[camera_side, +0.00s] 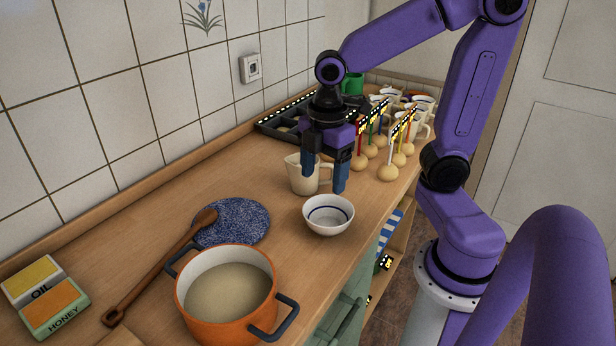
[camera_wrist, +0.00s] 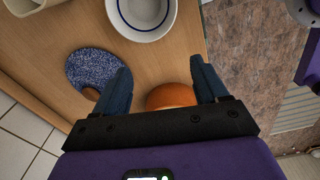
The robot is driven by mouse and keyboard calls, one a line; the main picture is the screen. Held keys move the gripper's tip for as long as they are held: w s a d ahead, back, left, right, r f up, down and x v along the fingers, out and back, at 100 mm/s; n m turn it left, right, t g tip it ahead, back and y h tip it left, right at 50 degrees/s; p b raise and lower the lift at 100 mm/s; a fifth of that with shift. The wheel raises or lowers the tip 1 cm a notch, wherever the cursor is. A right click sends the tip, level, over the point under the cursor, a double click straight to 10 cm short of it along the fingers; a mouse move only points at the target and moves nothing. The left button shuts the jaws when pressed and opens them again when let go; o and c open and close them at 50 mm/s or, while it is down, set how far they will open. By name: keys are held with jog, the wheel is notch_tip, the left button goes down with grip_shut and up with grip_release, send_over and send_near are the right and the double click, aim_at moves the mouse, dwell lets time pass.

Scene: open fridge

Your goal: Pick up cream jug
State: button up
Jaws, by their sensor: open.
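The cream jug (camera_side: 299,176) stands upright on the wooden counter in the side view, behind the white bowl. My gripper (camera_side: 325,180) points down with its blue fingers apart, overlapping the jug in this view; the exact gap in depth is unclear. In the wrist view, my gripper (camera_wrist: 160,70) is open with nothing held between the fingers. A cream-coloured thing, probably the jug (camera_wrist: 36,17), is cut off at the top left corner there, outside the fingers.
A white bowl (camera_side: 328,215) with a blue line stands just in front of the jug. An orange pot (camera_side: 226,298), a blue speckled mat (camera_side: 232,222) and a wooden spoon (camera_side: 160,266) lie nearer. Cake pops (camera_side: 387,173), mugs (camera_side: 424,104) and a dark tray (camera_side: 281,124) stand behind.

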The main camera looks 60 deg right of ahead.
jog(key=w+d+r+n, duration=0.1)
jog(key=w+d+n, duration=0.1)
jog(key=w+d, duration=0.45)
jog(key=w+d+r+n, duration=0.1)
jog(key=w+d+n, duration=0.15)
jog(key=d, duration=0.75)
jog(key=f, duration=1.6)
jog(key=shift+w+d+f, duration=0.15)
jog(key=shift+w+f, duration=0.25)
grip_shut()
